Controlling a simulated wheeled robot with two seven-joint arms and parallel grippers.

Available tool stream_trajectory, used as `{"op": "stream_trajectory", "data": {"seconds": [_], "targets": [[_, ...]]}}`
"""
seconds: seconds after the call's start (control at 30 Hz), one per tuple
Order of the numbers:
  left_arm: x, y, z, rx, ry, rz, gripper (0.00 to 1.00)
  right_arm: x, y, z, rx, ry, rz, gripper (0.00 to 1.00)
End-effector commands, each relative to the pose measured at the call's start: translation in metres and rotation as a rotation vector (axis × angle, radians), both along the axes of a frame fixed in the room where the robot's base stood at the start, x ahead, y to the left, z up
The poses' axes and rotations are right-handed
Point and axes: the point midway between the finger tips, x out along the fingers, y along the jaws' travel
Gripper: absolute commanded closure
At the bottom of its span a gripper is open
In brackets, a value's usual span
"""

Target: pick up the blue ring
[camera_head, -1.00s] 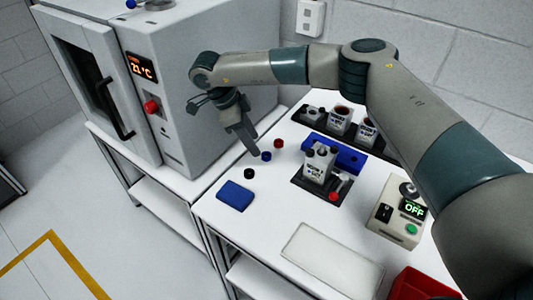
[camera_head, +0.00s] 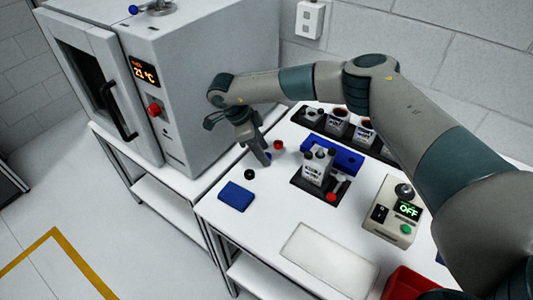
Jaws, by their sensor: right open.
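The small blue ring (camera_head: 269,156) lies on the white table and is mostly hidden by my right gripper, with only a bit of blue showing. My right gripper (camera_head: 264,160) points down at the ring's spot, with its jaws open. I cannot tell whether the fingers touch the ring or stand around it. My left gripper is not in view.
A red ring (camera_head: 278,145) lies just behind and a black ring (camera_head: 249,174) just in front. A blue pad (camera_head: 236,196) lies nearer the table's left edge. A dark fixture with a servo unit (camera_head: 317,168) stands to the right. A grey oven (camera_head: 215,95) stands to the left.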

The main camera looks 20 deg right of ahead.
Motion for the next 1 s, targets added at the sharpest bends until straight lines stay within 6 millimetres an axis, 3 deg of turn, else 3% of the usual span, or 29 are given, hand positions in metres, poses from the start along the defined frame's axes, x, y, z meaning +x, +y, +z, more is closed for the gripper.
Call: {"op": "stream_trajectory", "data": {"seconds": [0.57, 0.73, 1.0], "targets": [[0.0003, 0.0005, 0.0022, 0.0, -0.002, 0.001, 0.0, -0.0001, -0.002, -0.0057, 0.001, -0.001, 0.0, 0.54], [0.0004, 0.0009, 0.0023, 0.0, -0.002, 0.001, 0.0, -0.0001, -0.002, -0.0056, 0.001, -0.001, 0.0, 0.95], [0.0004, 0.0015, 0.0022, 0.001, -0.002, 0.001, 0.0, -0.0001, -0.002, -0.0053, 0.001, -0.001, 0.0, 0.98]]}}
